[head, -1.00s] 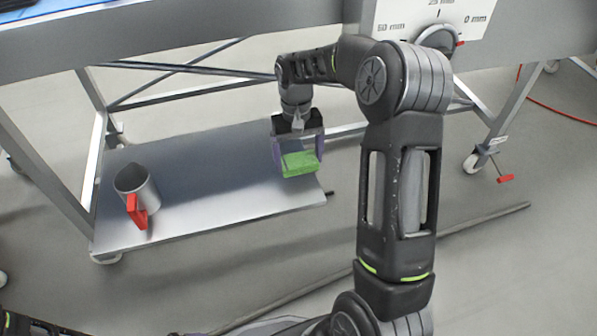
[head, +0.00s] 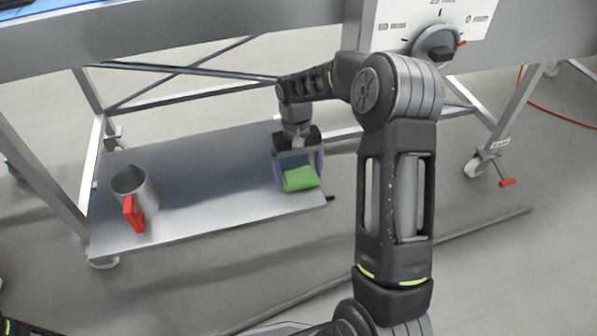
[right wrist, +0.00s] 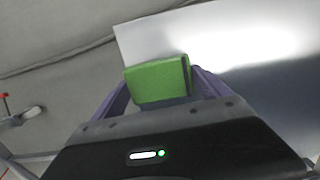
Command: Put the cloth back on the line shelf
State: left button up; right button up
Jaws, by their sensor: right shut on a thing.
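The green folded cloth (head: 300,178) is between the purple fingers of my right gripper (head: 298,172), which is shut on it. It is at the right end of the low metal line shelf (head: 215,200). In the right wrist view the cloth (right wrist: 158,82) sits between both fingers, with the shelf's bright surface (right wrist: 190,38) beyond and to the right. I cannot tell whether the cloth touches the shelf. My left gripper is not in view.
A grey metal jug (head: 134,188) with a red handle stands at the shelf's left end. The middle of the shelf is clear. Table legs and braces frame the shelf, and a dial (head: 436,44) is on the beam above.

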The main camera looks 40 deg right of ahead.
aim_at(297, 170)
jog(key=o, duration=1.1)
jog(key=shift+f, duration=0.1)
jog(key=r+p, duration=0.1)
jog(key=r, duration=0.3)
jog(key=w+r+p, duration=0.1)
jog(key=r+p, duration=0.1)
jog(key=r, duration=0.2)
jog(key=r+p, duration=0.1)
jog(key=r, duration=0.3)
jog(key=shift+w+d+r, duration=0.15)
jog(key=shift+d, duration=0.1)
